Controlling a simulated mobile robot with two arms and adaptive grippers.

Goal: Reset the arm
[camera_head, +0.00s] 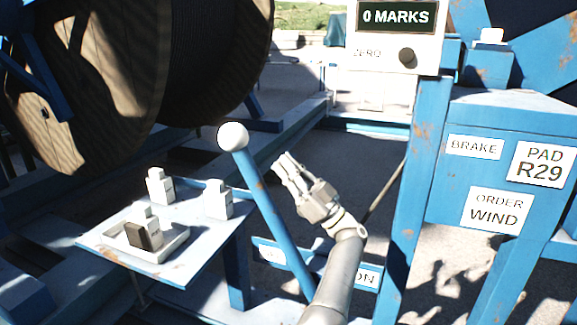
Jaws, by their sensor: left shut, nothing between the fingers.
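My left gripper (283,162) is shut and empty. It points up and to the left, with my left arm below it. It shows just to the right of a blue lever (268,208) with a white ball knob (233,137). I see a gap between the fingers and the lever in the picture, but cannot tell the depth. The lever leans to the left. My right gripper is not in view.
A blue-edged stand (105,238) at the left carries several small white blocks, one with a dark face. A large cable reel (85,85) stands behind. A counter box (397,38) reads "0 MARKS". A blue post (408,205) and labelled panel (500,210) stand at the right.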

